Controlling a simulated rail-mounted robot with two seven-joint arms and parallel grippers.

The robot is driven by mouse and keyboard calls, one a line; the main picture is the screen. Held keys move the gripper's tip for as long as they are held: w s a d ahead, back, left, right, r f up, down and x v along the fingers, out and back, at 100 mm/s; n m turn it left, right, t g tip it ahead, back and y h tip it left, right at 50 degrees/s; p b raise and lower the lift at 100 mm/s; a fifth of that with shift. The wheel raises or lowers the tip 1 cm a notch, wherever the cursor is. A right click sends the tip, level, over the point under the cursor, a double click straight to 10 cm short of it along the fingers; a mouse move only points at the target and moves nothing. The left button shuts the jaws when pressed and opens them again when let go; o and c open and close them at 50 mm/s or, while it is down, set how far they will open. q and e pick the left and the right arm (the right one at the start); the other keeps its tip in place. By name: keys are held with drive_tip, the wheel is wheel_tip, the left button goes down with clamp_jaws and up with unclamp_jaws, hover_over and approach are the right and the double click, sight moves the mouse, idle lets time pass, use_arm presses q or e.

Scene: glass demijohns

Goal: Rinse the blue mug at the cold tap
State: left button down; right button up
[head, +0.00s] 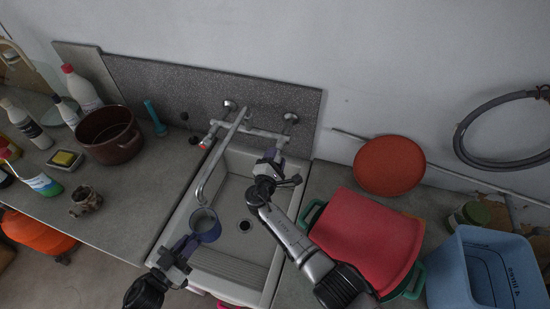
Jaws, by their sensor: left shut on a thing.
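The blue mug (207,228) is held upright over the sink's left front part, its round opening facing up and its inside grey. My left gripper (188,243) is shut on the mug's near left side. The curved spout (214,166) ends just beyond the mug's far rim in the picture; I cannot tell whether it is directly above the opening. No water stream can be made out. The tap on the left has a red end (204,144). My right gripper (271,157) is at the right-hand tap (281,142), partly covering it; its jaw state is unclear.
The white sink (235,200) has a dark drain (244,225) and a ribbed front. On the left counter stand a brown pot (108,135), several bottles and a sponge (65,158). On the right are a red-lidded tub (365,235), a red disc (389,166) and a blue bin (485,270).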

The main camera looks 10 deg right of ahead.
drive_tip(key=c, duration=0.4)
drive_tip(key=shift+m, duration=1.7)
drive_tip(key=o, duration=0.9)
drive_tip(key=v, duration=1.2)
use_arm(q)
drive_tip(key=shift+s, duration=0.15)
drive_tip(key=s+p, duration=0.2)
drive_tip(key=s, duration=0.5)
drive_tip(key=shift+s+a+p, duration=0.35)
use_arm(e)
drive_tip(key=shift+r, duration=1.25)
